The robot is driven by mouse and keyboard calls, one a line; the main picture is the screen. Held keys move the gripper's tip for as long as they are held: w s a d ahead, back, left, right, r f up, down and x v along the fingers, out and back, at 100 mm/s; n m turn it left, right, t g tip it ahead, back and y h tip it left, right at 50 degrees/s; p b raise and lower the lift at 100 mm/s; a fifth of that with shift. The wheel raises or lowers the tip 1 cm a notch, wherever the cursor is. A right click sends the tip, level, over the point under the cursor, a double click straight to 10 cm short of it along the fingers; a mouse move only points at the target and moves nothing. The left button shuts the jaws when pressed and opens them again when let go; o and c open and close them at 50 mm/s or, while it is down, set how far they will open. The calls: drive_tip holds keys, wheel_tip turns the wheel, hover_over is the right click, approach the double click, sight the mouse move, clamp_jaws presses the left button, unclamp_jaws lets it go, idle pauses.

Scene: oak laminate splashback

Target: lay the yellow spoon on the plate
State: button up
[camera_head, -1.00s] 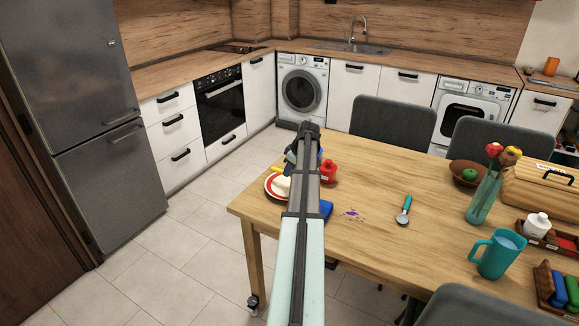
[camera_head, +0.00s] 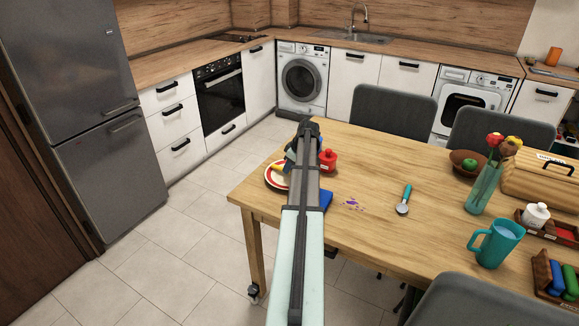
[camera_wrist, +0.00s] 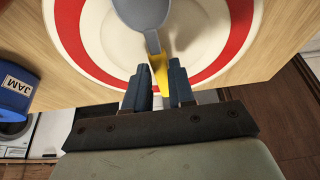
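The yellow spoon has a yellow handle and a grey bowl. In the wrist view its handle (camera_wrist: 159,70) lies between the blue fingertips of my gripper (camera_wrist: 160,92), which look closed on it. The grey bowl is over the white plate with a red rim (camera_wrist: 75,32), partly cut off by the top edge. I cannot tell whether the spoon touches the plate. In the head view the plate (camera_head: 271,185) sits at the table's left end, partly hidden by my arm. A bit of yellow (camera_head: 277,167) shows at its far side. My gripper (camera_head: 290,158) is mostly hidden there.
A red jar (camera_head: 328,161) stands just right of my gripper. A teal-handled spoon (camera_head: 403,200) lies mid-table. A blue container marked JAM (camera_wrist: 14,94) shows in the wrist view.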

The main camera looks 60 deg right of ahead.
drive_tip(key=o, duration=0.5)
drive_tip(key=shift+c, duration=0.2)
drive_tip(key=v, duration=1.4)
drive_tip(key=shift+w, duration=0.1)
drive_tip(key=shift+f, duration=0.1)
